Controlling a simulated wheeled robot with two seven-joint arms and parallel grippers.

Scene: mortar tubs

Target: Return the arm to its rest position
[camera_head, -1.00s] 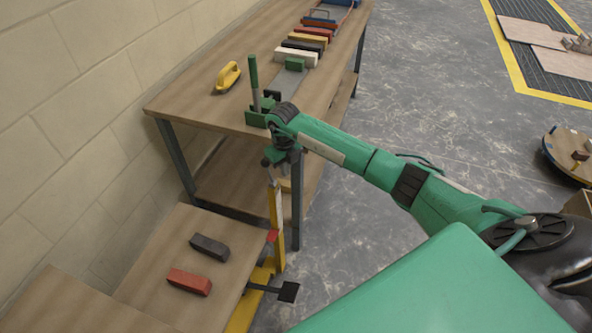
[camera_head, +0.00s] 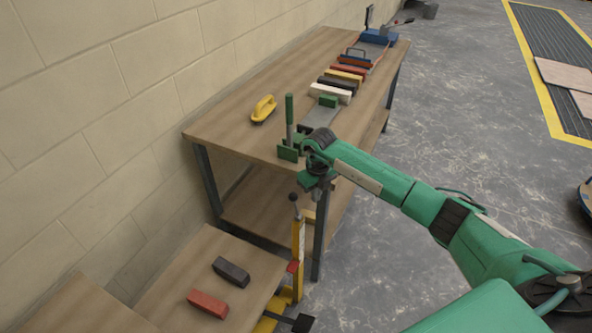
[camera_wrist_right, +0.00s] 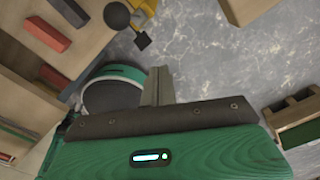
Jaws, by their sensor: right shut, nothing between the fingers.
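My right arm comes in from the right in the head view. Its gripper (camera_head: 316,182) hangs at the front corner of the wooden workbench (camera_head: 245,115), by the green lever tool (camera_head: 290,125); I cannot tell whether they touch. In the right wrist view the gripper's fingers (camera_wrist_right: 158,80) are together with nothing between them, and grey floor lies beyond. My left gripper is not in view.
A yellow post (camera_head: 298,250) stands under the gripper beside a low wooden surface with a red brick (camera_head: 208,304) and a dark brick (camera_head: 231,271). A yellow-handled float (camera_head: 263,109) and a row of coloured blocks lie on the bench. Floor is open at right.

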